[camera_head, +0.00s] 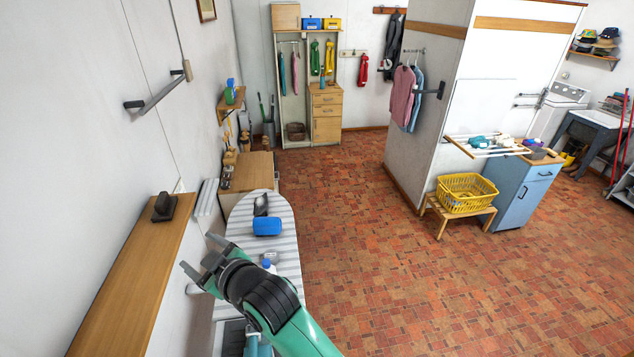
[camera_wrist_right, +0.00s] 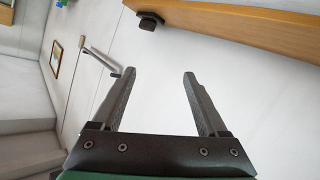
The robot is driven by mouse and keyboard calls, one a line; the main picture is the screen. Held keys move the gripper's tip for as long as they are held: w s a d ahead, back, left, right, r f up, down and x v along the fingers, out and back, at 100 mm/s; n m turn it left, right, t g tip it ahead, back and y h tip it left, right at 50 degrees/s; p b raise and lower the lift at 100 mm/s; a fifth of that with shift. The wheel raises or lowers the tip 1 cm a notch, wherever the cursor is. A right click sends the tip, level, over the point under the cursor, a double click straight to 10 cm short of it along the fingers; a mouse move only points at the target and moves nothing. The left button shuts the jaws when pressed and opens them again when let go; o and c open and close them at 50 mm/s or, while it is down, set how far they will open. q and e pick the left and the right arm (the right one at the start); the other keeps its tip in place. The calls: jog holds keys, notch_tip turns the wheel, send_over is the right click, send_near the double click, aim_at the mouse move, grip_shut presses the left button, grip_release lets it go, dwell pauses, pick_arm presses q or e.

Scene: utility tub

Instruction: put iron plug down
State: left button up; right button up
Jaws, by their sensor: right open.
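My right gripper (camera_head: 199,253) is open, with nothing between its fingers, between the wooden wall shelf (camera_head: 125,285) and the ironing board (camera_head: 284,252). In the right wrist view the two fingers (camera_wrist_right: 158,74) stand wide apart against the white wall. A dark iron-like object (camera_head: 261,205) is on the ironing board. My left gripper is not in view.
A blue object (camera_head: 267,226) and a white-and-blue bottle (camera_head: 268,265) are on the board, close to my right arm. A grey wall bar (camera_head: 160,92) juts out farther back. The tiled floor (camera_head: 370,250) to the right is clear.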

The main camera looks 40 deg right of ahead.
jog(key=s+d+r+m+t, duration=0.1)
jog(key=s+d+r+t, duration=0.2)
jog(key=r, duration=0.6)
jog(key=s+d+r+m+t, duration=0.1)
jog(key=s+r+t, duration=0.3)
jog(key=r, duration=0.6)
jog(key=s+d+r+m+t, duration=0.1)
jog(key=s+d+r+t, duration=0.1)
jog(key=s+r, duration=0.5)
jog(key=s+d+r+m+t, duration=0.1)
jog(key=s+r+t, duration=0.3)
jog(key=s+r, duration=0.7)
jog(key=shift+s+d+r+m, duration=0.15)
jog(key=shift+s+d+m, duration=0.2)
jog(key=shift+d, duration=0.35)
